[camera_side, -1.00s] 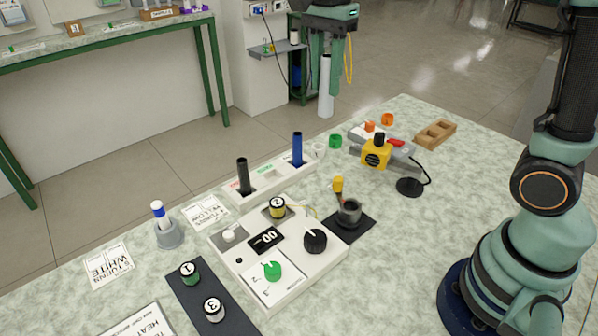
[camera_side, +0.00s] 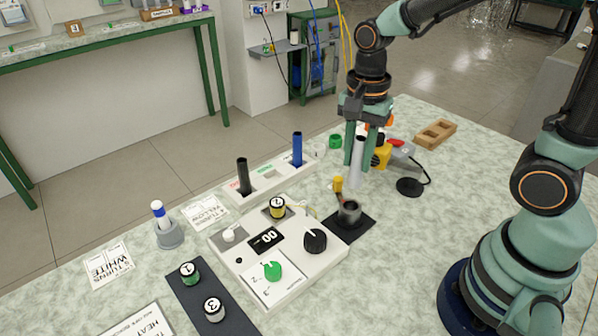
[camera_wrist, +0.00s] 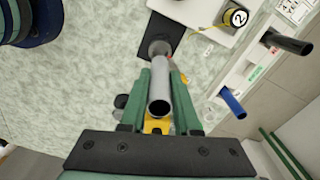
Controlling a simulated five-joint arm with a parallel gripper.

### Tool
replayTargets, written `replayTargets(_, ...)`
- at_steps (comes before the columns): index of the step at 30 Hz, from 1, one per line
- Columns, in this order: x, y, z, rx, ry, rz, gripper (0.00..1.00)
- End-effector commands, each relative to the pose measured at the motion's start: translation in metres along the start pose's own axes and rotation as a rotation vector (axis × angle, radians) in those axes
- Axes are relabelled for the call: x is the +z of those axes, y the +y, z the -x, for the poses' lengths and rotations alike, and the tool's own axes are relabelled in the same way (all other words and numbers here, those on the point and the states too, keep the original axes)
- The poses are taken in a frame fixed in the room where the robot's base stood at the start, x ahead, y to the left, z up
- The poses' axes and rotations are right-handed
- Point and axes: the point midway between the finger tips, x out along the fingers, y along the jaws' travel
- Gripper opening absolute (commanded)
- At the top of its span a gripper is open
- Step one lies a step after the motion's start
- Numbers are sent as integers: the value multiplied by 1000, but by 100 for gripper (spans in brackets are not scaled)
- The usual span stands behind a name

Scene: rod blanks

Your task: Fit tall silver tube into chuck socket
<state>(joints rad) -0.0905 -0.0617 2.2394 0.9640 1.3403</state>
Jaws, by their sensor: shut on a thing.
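The silver tube (camera_side: 357,163) hangs nearly upright in my gripper (camera_side: 363,150), whose green fingers are shut on it. The tube also shows in the wrist view (camera_wrist: 160,97), its open end toward the camera. The chuck socket (camera_side: 350,211) is a dark grey cup on a black square mat (camera_side: 345,228), with a yellow-topped peg beside it. The tube's lower end is above and slightly to the right of the socket in the side view, apart from it. In the wrist view the socket (camera_wrist: 160,47) lies beyond the tube's far end, partly hidden.
A white rack (camera_side: 268,183) holds a black tube (camera_side: 243,176) and a blue tube (camera_side: 297,149). A white control box (camera_side: 300,275) with knobs stands left of the mat. The table right of the mat is clear.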

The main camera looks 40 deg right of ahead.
Motion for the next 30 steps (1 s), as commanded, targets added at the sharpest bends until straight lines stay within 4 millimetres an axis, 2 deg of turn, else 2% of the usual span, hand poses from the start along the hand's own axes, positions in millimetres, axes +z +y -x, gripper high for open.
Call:
replayTargets(3, 0, 1, -27, 6, -1, 0, 0)
replayTargets(6, 0, 1, -41, 5, -1, 0, 0)
replayTargets(11, 0, 0, -51, 1, 0, 0, 0)
replayTargets(18, 0, 1, -81, 5, -1, -1, 0)
replayTargets(22, 0, 0, -88, 1, 0, 0, 0)
replayTargets(30, 0, 0, -88, 0, 0, -1, 0)
